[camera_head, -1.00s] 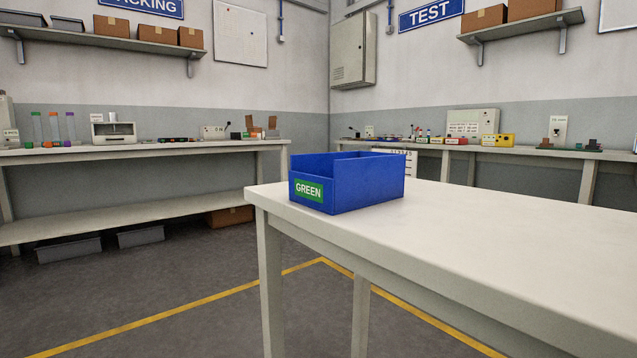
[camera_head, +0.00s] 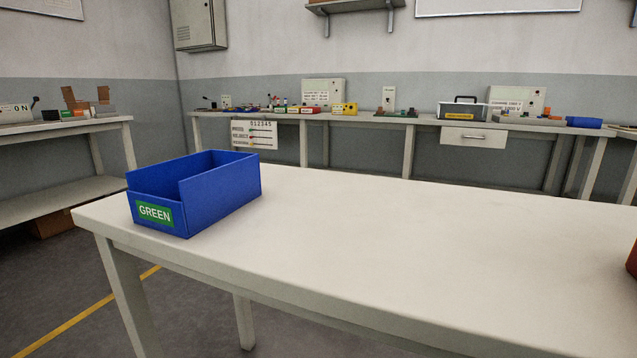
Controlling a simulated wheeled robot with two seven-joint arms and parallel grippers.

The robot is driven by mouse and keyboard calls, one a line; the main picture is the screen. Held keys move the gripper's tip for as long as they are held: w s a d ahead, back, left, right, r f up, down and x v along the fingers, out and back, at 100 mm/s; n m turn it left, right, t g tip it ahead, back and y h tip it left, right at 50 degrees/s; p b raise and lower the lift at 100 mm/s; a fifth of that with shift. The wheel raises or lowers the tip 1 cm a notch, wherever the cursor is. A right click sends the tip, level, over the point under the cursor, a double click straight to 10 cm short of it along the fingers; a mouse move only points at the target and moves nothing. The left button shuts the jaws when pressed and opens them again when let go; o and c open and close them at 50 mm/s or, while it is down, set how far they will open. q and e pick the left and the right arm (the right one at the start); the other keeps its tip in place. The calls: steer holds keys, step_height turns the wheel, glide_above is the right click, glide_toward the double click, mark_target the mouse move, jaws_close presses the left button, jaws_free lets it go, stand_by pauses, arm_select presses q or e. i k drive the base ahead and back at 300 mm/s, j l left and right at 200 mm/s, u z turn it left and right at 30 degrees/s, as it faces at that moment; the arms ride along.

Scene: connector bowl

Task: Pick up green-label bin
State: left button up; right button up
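A blue open-topped bin (camera_head: 217,192) with a green label reading GREEN (camera_head: 155,214) stands upright near the left end of the white table (camera_head: 380,245). The label is on its short front face, turned toward me. The inside of the bin is mostly hidden by its walls. Neither of my grippers shows in the head view.
A red object (camera_head: 632,258) is cut off by the right edge, at the table's right. The tabletop between it and the bin is clear. A back bench (camera_head: 420,122) holds devices along the wall. Another bench (camera_head: 60,126) stands at left.

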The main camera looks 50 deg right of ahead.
mark_target(182, 197)
steer(key=j+z, duration=0.15)
steer(key=z, duration=0.9)
